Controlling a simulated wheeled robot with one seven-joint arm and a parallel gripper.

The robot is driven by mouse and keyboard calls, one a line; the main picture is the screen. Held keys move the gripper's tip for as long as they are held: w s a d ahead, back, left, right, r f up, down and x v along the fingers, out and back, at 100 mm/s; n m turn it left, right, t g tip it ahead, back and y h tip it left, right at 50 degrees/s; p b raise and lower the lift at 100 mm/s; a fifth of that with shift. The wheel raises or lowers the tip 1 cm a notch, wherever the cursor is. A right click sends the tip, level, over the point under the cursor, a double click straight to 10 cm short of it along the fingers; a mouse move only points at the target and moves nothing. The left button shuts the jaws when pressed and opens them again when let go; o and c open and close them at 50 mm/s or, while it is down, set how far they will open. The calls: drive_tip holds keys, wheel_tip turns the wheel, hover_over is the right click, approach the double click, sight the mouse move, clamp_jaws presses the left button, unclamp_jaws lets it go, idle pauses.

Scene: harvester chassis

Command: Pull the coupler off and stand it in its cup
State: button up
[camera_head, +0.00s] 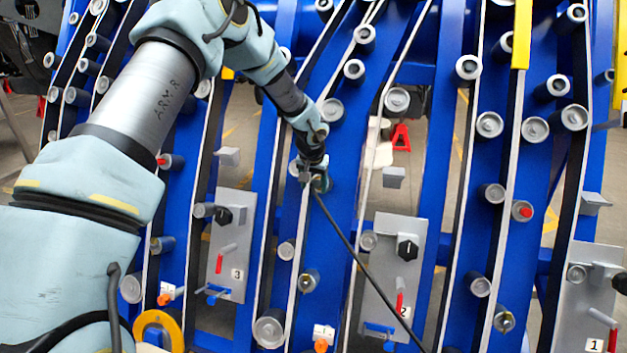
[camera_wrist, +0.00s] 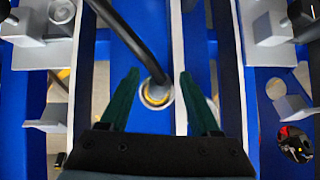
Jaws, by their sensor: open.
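A black hose (camera_wrist: 130,35) runs to a round end with a brass-coloured ring, which I take to be the coupler (camera_wrist: 155,97), at a blue panel in the wrist view. The hose also shows in the head view (camera_head: 360,257), running down to the right from my gripper. My gripper (camera_wrist: 157,75) is open, its two green fingers on either side of the ring in the picture. I cannot tell whether either finger touches it. In the head view my gripper (camera_head: 314,172) hides most of the coupler. I cannot make out which part is its cup.
Blue rails with white belts and many grey rollers surround my gripper. Grey brackets stick out nearby (camera_head: 228,157) (camera_head: 393,177). Gaps show the floor behind.

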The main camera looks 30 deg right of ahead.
clamp_jaws()
idle(0.5)
